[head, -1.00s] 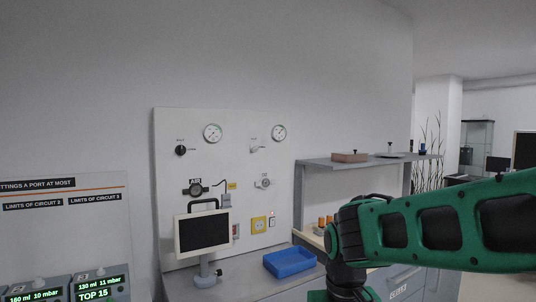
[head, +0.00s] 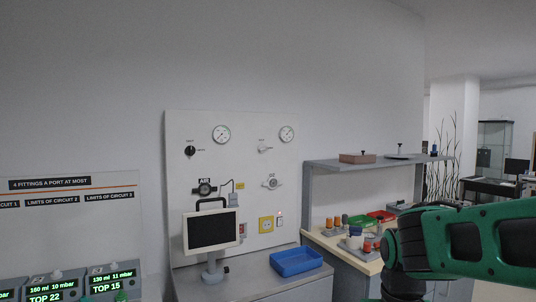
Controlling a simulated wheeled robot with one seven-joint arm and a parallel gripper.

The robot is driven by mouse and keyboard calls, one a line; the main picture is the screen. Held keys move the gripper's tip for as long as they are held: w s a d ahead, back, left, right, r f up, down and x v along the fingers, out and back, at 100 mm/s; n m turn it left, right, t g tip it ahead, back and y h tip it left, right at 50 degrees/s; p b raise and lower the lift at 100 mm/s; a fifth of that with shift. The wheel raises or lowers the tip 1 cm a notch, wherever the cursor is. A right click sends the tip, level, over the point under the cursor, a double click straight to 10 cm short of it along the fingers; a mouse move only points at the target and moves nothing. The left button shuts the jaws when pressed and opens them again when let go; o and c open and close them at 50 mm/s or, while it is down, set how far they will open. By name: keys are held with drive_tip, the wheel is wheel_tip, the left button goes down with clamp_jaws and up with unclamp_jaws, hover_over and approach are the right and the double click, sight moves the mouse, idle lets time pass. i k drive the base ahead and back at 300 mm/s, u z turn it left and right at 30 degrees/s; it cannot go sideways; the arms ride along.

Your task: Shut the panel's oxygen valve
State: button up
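The white wall panel (head: 250,222) stands at the back, behind a bench. Its right column has a round gauge (head: 286,133), a small pale valve handle (head: 265,149) and a pale outlet (head: 271,183). The left column has a gauge (head: 221,133), a black valve knob (head: 190,151) and a dark outlet marked AIR (head: 204,188). The pale handle is likely the oxygen valve, but its label and exact setting are too small to read. My green arm enters from the right, well apart from the panel. My gripper is out of view.
A monitor (head: 211,231) on a stand rises before the panel's lower left. A blue tray (head: 296,261) lies on the bench. A grey shelf (head: 376,164) juts out right of the panel, above a counter with small bottles and trays. Display units (head: 109,285) stand lower left.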

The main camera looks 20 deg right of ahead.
sight(262, 149)
drive_tip(key=i, duration=1)
